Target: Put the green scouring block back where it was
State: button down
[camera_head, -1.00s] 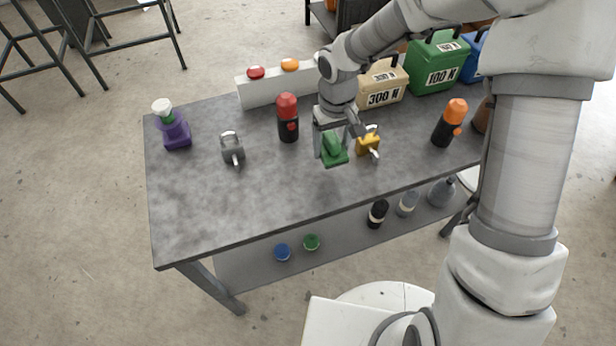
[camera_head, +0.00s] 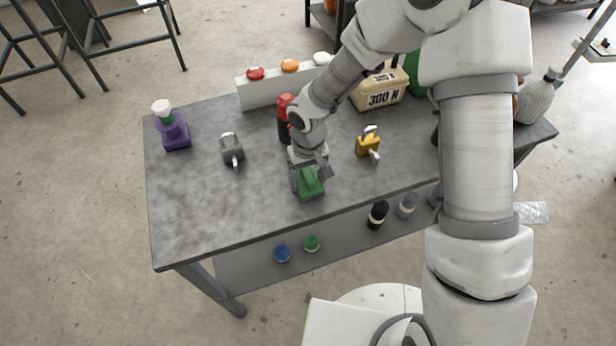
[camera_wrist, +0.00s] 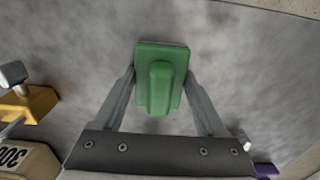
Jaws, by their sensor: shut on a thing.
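The green scouring block (camera_head: 311,184) is a flat green block with a raised grip ridge on top. My gripper (camera_head: 310,178) is shut on it, over the front middle part of the grey table. In the wrist view the two fingers stand on either side of the green block (camera_wrist: 160,85). I cannot tell whether the block touches the table top or hangs a little above it.
On the table (camera_head: 200,215) stand a yellow padlock (camera_head: 367,146) to the right, a grey padlock (camera_head: 232,150) to the left and a red-topped black bottle (camera_head: 284,118) behind my gripper. A purple item (camera_head: 175,133) is at far left. The front-left table top is clear.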

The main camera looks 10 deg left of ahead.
aim_at(309, 174)
grip_release()
jog(key=shift+r, duration=0.1)
notch_tip(309, 174, up, 12)
jog(key=shift+f+p, duration=0.1)
jog(key=shift+p, duration=0.25)
jog(key=shift+d, duration=0.15)
jog(key=s+d+r+m+t+h, duration=0.1)
jog(key=s+d+r+m+t, duration=0.2)
jog(key=d+r, duration=1.1)
jog(key=s+d+r+m+t+y, duration=0.1)
jog(key=s+d+r+m+t, duration=0.1)
jog(key=s+d+r, duration=0.5)
jog(key=s+d+m, duration=0.1)
jog(key=s+d, duration=0.1)
jog(key=s, duration=0.1)
jog(key=shift+s+t, duration=0.25)
jog(key=shift+t, duration=0.05)
